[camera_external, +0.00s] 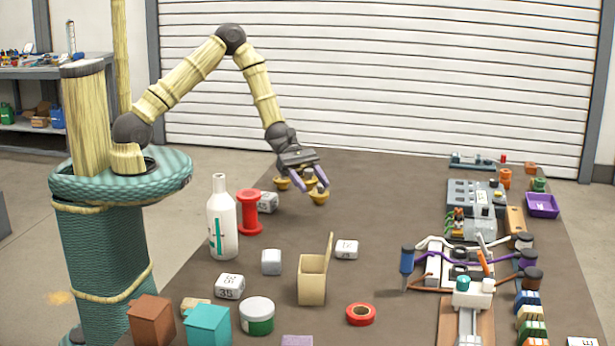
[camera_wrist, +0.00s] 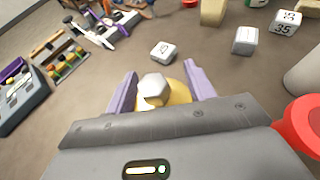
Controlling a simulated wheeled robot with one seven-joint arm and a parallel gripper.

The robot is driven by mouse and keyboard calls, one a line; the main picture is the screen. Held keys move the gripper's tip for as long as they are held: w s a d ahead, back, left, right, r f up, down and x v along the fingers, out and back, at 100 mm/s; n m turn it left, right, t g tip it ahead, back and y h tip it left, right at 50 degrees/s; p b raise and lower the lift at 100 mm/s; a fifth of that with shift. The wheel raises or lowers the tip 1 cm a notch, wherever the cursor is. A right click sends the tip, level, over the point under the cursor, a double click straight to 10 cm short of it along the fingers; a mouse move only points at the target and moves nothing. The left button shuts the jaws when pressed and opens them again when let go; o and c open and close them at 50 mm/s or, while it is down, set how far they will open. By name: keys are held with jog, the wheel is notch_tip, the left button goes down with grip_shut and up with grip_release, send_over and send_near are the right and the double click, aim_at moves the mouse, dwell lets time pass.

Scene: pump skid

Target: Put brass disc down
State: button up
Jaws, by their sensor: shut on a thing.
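The brass disc (camera_wrist: 180,93) shows between the purple fingers of my gripper (camera_wrist: 158,82) in the wrist view. A pale grey faceted piece (camera_wrist: 155,87) covers part of it; I cannot tell whether it belongs to the disc. In the external view my gripper (camera_external: 305,182) points down over the far left part of the brown table, shut on the brass disc. Brass-coloured parts (camera_external: 318,196) show at and between the fingertips there. The fingers hide some of the brass, and I cannot tell whether its underside touches the table.
The brown table (camera_external: 385,200) is bare to the right of my gripper. A red spool (camera_external: 250,215), a white bottle (camera_external: 221,220) and numbered blocks (camera_external: 346,249) stand nearer the camera. An open tan box (camera_external: 312,280) is front centre. Pump equipment (camera_external: 470,205) and cables line the right side.

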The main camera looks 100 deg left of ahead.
send_over(311, 226)
jog(key=shift+d+f, duration=0.1)
jog(key=shift+f, duration=2.8)
jog(key=shift+f, duration=2.1)
jog(key=shift+f, duration=0.2)
jog(key=o, duration=1.1)
jog(key=shift+c, duration=0.2)
